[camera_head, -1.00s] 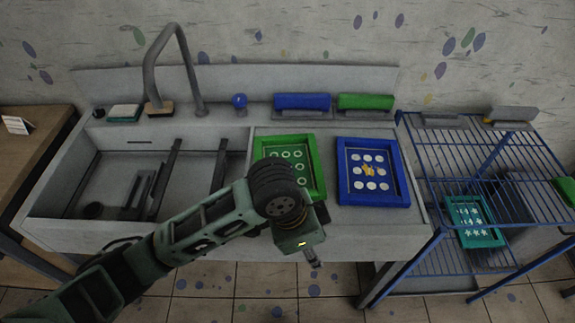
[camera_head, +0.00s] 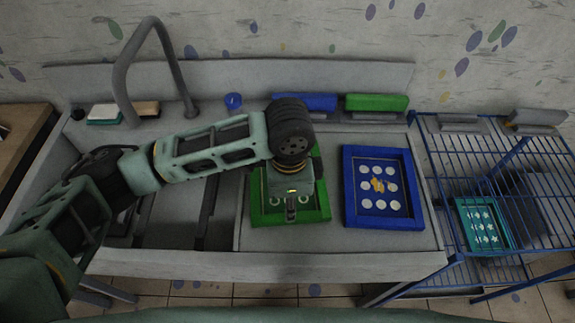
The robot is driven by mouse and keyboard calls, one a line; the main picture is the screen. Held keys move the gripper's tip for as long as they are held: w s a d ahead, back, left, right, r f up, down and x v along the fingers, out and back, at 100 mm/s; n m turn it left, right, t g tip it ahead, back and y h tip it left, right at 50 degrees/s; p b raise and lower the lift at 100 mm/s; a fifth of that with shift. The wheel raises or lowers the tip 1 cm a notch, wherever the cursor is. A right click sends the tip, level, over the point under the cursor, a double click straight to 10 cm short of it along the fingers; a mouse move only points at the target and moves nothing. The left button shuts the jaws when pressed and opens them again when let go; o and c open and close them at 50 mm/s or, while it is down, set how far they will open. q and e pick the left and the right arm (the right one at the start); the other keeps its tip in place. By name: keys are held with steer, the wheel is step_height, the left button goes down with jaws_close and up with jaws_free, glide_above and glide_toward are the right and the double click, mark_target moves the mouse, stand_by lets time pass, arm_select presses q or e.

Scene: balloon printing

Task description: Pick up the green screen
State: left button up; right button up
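The green screen (camera_head: 317,203) is a green frame with a pale inner panel and ring-shaped holes. It lies flat on the counter right of the sink basin, left of the blue screen (camera_head: 349,199). My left arm reaches in from the left, and its gripper (camera_head: 290,214) hangs over the green screen, hiding its middle and upper part. The fingers point down and look narrow from here; I cannot tell whether they are open or shut, or whether they touch the screen. My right gripper is not in view.
A curved faucet (camera_head: 124,75) stands behind the sink basin. A blue squeegee (camera_head: 306,101) and a green squeegee (camera_head: 376,102) lie along the back ledge. A blue wire rack (camera_head: 480,140) with a teal screen (camera_head: 480,226) on its lower shelf stands at the right.

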arm_select(q)
steer(key=shift+f, duration=0.45)
steer(key=f, duration=0.1)
steer(key=f+p, duration=0.1)
steer(key=f, duration=0.1)
steer(key=shift+s+d+f+p, duration=0.1)
steer(key=shift+d+f+p, duration=0.15)
steer(key=shift+d+p, duration=0.1)
steer(key=shift+w+f, duration=0.25)
steer(key=shift+f, duration=1.3)
jaws_close()
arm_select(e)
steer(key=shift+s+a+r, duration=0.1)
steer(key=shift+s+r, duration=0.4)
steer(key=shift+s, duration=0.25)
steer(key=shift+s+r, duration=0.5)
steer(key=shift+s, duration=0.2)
arm_select(q)
steer(key=shift+r, duration=0.1)
